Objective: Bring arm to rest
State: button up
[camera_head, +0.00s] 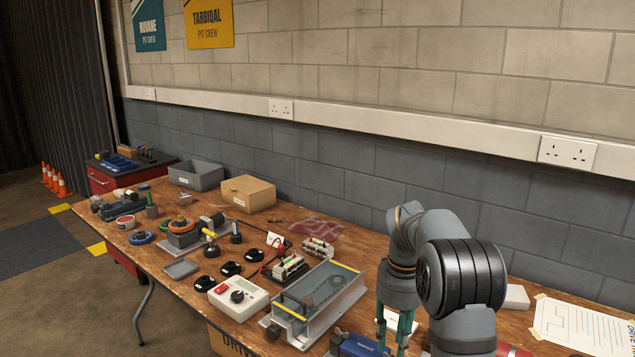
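My arm rises at the right of the view, in front of the bench, with its grey links and large black joint nearest the camera. Its end bends down over the bench, and my gripper (394,334) points downward there. Two teal fingers show with a gap between them, and I see nothing held in the gap. The fingertips are low in the picture, close to a blue vise-like tool (356,345), and whether they touch anything is unclear.
The wooden bench (330,215) is crowded. A metal tray-like case with yellow edges (318,298), a white meter (238,297), a cardboard box (248,193) and a grey bin (196,175) stand left of my gripper. A paper sheet (582,326) lies right. A block wall (330,165) closes the back.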

notch_tip(320, 180, down, 4)
jog(key=shift+f, duration=0.1)
dwell(0.4)
